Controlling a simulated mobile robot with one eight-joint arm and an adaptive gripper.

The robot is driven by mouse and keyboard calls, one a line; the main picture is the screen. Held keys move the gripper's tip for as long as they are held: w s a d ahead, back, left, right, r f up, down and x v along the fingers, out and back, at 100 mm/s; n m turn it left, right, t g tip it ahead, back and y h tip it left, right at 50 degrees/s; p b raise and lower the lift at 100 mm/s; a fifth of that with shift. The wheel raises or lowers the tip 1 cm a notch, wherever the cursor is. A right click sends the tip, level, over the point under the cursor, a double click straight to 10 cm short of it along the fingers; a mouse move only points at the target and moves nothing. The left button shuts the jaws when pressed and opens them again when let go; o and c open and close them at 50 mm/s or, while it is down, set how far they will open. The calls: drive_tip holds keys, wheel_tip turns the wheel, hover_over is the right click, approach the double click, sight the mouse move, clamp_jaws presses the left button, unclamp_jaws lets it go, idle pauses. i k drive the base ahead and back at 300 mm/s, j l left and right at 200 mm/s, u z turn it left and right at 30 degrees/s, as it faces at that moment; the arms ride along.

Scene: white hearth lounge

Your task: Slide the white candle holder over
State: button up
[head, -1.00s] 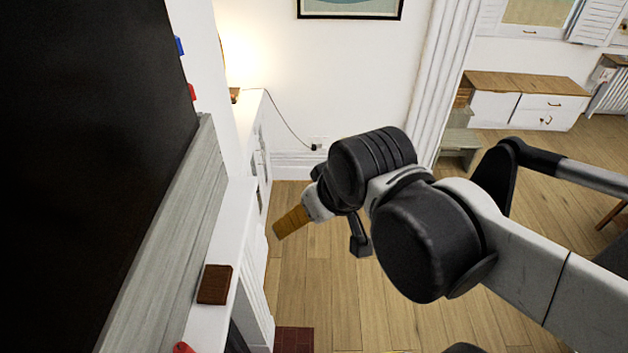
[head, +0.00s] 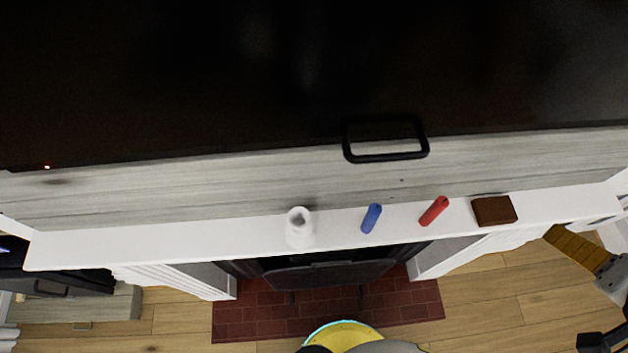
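The white candle holder (head: 299,232) stands upright on the white mantel shelf (head: 160,244), left of the shelf's middle, and its round open top shows. My gripper (head: 572,290) is at the right edge of the head view, partly cut off. Its tan finger and its black finger are spread apart with nothing between them. It is beyond the right part of the shelf, far from the candle holder and not touching it.
A blue cylinder (head: 371,218), a red cylinder (head: 434,211) and a dark brown block (head: 494,210) lie along the shelf right of the candle holder. A large black screen (head: 300,80) rises behind. The shelf left of the holder is bare.

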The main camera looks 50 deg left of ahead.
sight(300, 233)
drive_tip(key=k+j+u, duration=0.1)
drive_tip(key=u, duration=2.1)
drive_tip(key=k+l+z, duration=0.2)
drive_tip(key=k, duration=0.25)
drive_tip(key=k+l+z, duration=0.25)
drive_tip(key=k+l, duration=0.1)
drive_tip(key=k, duration=0.05)
